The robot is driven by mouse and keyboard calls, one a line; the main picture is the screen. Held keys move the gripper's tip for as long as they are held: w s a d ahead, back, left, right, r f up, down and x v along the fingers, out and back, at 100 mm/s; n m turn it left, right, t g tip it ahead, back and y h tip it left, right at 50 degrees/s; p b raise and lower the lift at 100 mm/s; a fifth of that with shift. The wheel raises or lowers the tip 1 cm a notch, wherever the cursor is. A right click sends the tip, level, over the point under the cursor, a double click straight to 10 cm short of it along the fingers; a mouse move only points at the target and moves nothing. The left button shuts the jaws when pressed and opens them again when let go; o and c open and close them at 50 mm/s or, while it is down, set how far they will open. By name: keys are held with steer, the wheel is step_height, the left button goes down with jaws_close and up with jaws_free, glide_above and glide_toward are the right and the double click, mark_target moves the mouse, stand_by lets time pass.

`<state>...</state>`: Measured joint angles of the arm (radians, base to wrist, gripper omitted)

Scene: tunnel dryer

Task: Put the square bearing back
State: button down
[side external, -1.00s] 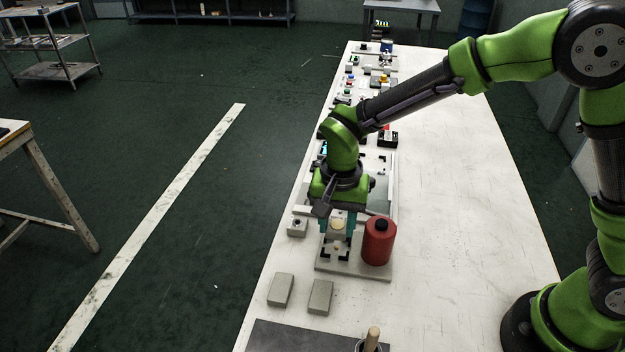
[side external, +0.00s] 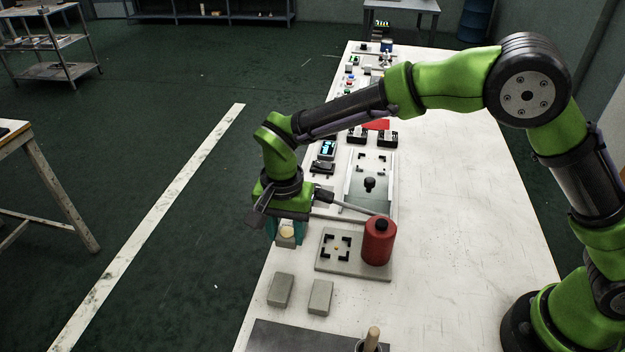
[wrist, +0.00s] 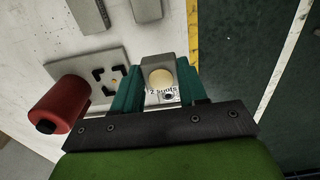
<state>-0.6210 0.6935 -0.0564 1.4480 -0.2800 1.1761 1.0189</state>
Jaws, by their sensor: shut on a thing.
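The square bearing is a grey block with a round cream centre (side external: 286,232). My gripper (side external: 285,236) is shut on it, near the table's left edge and left of the fixture plate. In the wrist view the bearing (wrist: 158,64) sits between the two teal fingers (wrist: 158,88). The grey fixture plate (side external: 325,264) has black corner brackets around an empty centre with a small yellow dot. A small white piece with the printed words "2 shots" (wrist: 160,90) shows just beside the bearing in the wrist view. My gripper hides it in the side view.
A red bottle (side external: 378,243) stands on the plate's right side. Two grey blocks (side external: 281,290) (side external: 320,297) lie in front of the plate. A rail fixture with a black knob (side external: 370,184) stands behind. The table's right side is clear.

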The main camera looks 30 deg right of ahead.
mark_target(289, 260)
steer(key=shift+f, duration=2.55)
steer(key=c, duration=0.6)
jaws_free()
steer(key=shift+f, duration=0.15)
